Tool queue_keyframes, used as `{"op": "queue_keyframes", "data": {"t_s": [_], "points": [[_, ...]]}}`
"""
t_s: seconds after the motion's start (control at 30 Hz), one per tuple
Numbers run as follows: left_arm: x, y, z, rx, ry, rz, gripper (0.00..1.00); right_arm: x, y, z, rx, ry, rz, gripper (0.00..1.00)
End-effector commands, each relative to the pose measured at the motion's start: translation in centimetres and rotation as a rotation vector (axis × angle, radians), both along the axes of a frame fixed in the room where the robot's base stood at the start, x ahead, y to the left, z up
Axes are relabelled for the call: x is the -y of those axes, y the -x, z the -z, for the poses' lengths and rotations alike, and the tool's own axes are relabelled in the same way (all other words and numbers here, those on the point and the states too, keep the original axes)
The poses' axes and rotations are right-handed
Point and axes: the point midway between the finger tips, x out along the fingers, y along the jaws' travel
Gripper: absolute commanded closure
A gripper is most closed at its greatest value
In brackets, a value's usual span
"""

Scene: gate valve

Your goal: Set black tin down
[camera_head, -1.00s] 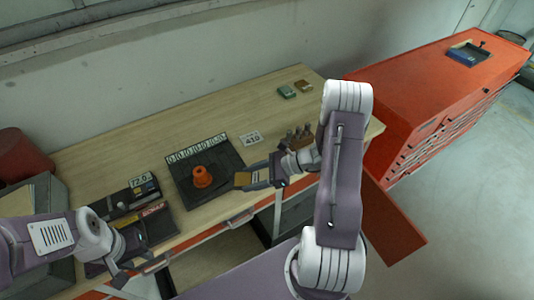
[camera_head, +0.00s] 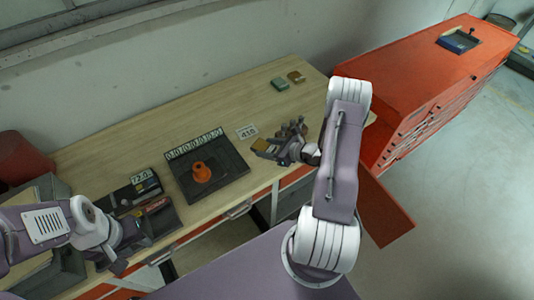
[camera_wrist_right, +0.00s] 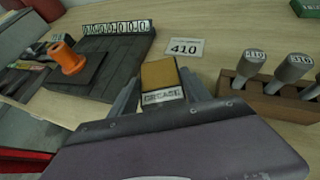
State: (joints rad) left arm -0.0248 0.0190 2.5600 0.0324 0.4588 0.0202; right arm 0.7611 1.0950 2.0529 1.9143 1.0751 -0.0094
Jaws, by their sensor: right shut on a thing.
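A small tin (camera_wrist_right: 160,78) with a tan top and a dark side with a pale label, seemingly reading "GREASE", is between the fingers of my right gripper (camera_wrist_right: 162,92). In the head view the tin (camera_head: 262,146) is over the workbench's front part, right of the black tray. My right gripper (camera_head: 270,150) is shut on it. I cannot tell whether the tin touches the bench. My left gripper (camera_head: 128,254) is at the bench's front left, its fingers apart and empty.
The black tray (camera_head: 232,161) holds an orange cone-like part (camera_head: 202,172). A number card (camera_head: 247,132) lies behind the tin. A wooden rack (camera_wrist_right: 262,105) with several grey-handled tools stands close on the right. Green (camera_head: 279,84) and brown (camera_head: 296,77) tins sit farther back. Bench between is clear.

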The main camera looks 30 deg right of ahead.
Motion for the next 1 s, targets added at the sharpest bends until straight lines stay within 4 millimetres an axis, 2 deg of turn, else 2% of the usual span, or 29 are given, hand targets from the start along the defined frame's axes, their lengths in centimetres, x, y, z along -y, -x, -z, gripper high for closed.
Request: {"op": "queue_keyframes", "data": {"t_s": [0.1,0.2,0.6,0.63,0.67,0.7,1.0], "points": [[0.0,0.0,-0.6,0.0,0.0,0.0,0.64,-0.1,0.1,2.2,-0.004,-0.004,0.001,0.95],[0.0,0.0,-0.7,0.0,0.0,0.0,0.64,-0.1,0.1,3.5,-0.003,-0.003,0.001,0.95],[0.0,0.0,-0.1,0.0,0.0,0.0,0.64,-0.1,0.1,4.3,-0.002,-0.001,0.0,0.95],[0.0,0.0,-0.3,0.0,0.0,0.0,0.64,-0.1,0.1,4.2,-0.002,0.0,0.0,0.36],[0.0,0.0,-0.3,0.0,0.0,0.0,0.64,-0.1,0.1,4.1,-0.003,-0.001,0.0,0.27],[0.0,0.0,-0.3,0.0,0.0,0.0,0.64,-0.1,0.1,4.1,-0.003,-0.001,0.0,0.22],[0.0,0.0,-0.5,0.0,0.0,0.0,0.64,-0.1,0.1,4.0,-0.002,-0.002,0.0,0.22]]}}
